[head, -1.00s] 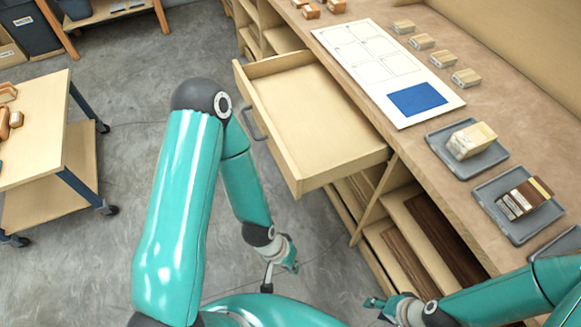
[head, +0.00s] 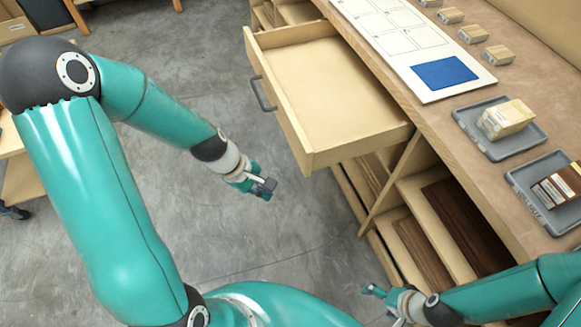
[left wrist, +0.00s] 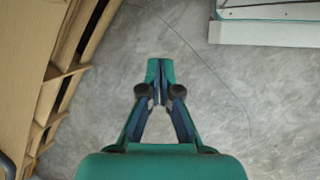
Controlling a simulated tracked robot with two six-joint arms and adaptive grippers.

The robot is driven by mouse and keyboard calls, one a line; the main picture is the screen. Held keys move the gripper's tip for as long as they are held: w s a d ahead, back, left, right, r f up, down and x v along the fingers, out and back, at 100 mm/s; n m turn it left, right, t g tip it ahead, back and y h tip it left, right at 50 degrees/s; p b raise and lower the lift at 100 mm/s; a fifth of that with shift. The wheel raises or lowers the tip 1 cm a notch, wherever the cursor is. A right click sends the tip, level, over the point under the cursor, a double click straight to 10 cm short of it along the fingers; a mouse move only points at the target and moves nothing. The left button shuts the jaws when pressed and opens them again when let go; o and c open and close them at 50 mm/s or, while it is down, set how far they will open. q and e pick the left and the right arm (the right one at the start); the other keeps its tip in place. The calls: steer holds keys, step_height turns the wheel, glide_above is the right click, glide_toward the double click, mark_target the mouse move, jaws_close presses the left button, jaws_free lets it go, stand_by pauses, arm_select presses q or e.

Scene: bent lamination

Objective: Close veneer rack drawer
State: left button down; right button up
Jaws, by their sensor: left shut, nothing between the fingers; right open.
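The veneer rack drawer (head: 325,95) is pulled out of the wooden bench and looks empty. Its dark handle (head: 262,93) is on the front panel, which faces left in the head view. My left gripper (head: 265,187) is shut and empty, below and left of the drawer's near front corner, apart from it. In the left wrist view my left gripper (left wrist: 160,65) has its fingertips together above the floor. My right gripper (head: 368,290) is open, low at the bottom of the head view, in front of the lower shelves and away from the drawer.
The bench top (head: 425,130) holds a white board (head: 430,97), small blocks and grey trays (head: 470,131). Open shelves (head: 430,235) with dark sheets lie below. Concrete floor (head: 300,230) is clear left of the bench. A wooden cart (head: 22,180) is partly hidden behind my left arm.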

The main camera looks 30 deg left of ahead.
arm_select(q)
steer(key=a+r+n+t+h+b, duration=0.1)
steer(key=a+r+n+t+b, duration=0.15)
steer(key=r+n, duration=0.35)
steer(key=a+r+n+t+h+b, duration=0.1)
steer(key=a+r+n+t+b, duration=0.15)
steer(key=r+n, duration=0.35)
steer(key=m+b, duration=0.1)
steer(key=b, duration=0.3)
glide_toward(300, 159)
steer(key=x, duration=0.5)
steer(key=shift+w+f, duration=0.1)
steer(key=shift+f, duration=0.35)
steer(key=shift+w+d, duration=0.2)
steer(key=shift+w, duration=0.2)
arm_select(e)
step_height(300, 159, down, 10)
steer(key=shift+f, duration=0.25)
